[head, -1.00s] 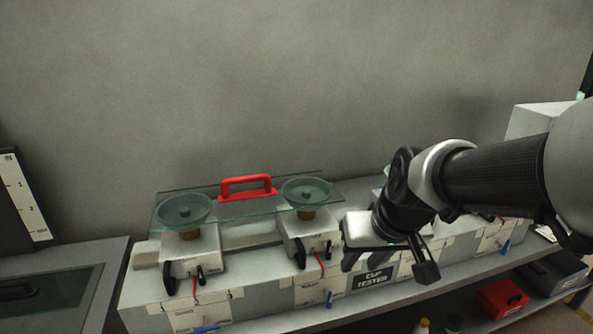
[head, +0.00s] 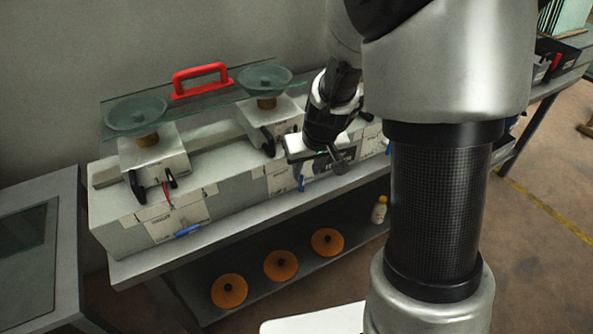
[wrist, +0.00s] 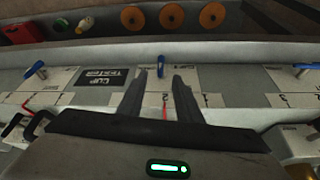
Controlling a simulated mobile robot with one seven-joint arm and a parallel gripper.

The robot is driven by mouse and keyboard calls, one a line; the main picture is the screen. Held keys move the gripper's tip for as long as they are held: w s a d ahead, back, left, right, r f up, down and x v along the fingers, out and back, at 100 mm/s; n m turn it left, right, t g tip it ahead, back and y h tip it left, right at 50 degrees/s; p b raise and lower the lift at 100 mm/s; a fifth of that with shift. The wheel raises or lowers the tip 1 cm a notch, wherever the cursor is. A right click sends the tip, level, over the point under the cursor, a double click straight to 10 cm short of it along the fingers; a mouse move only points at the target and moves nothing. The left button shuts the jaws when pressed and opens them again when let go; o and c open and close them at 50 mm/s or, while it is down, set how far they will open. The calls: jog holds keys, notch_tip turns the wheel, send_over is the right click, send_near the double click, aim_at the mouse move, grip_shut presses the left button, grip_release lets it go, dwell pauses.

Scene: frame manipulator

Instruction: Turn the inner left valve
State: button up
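The inner left blue valve (head: 302,184) is on the front of the long white testing unit (head: 150,232), left of the dark "CUP TESTER" label. In the wrist view this valve (wrist: 161,65) is at the middle, its handle roughly in line with the gap between the fingertips. My gripper (head: 327,160) is above the unit's front part, up and right of the valve in the head view. In the wrist view its two dark fingers (wrist: 160,76) are apart and empty. I cannot tell the remaining distance between fingertips and valve.
The outer left blue valve (head: 188,230) lies farther left. Behind stand glass bowls (head: 137,116) and a red handle (head: 201,80) on a glass plate. Several orange discs (head: 281,265) and a bottle (head: 379,209) are on the shelf below. My arm covers the head view's right side.

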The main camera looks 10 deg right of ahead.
aim_at(303, 179)
jog(key=b+x, duration=0.1)
jog(key=x, duration=0.8)
jog(key=shift+f+b, duration=0.1)
jog(key=shift+b, duration=0.3)
grip_shut()
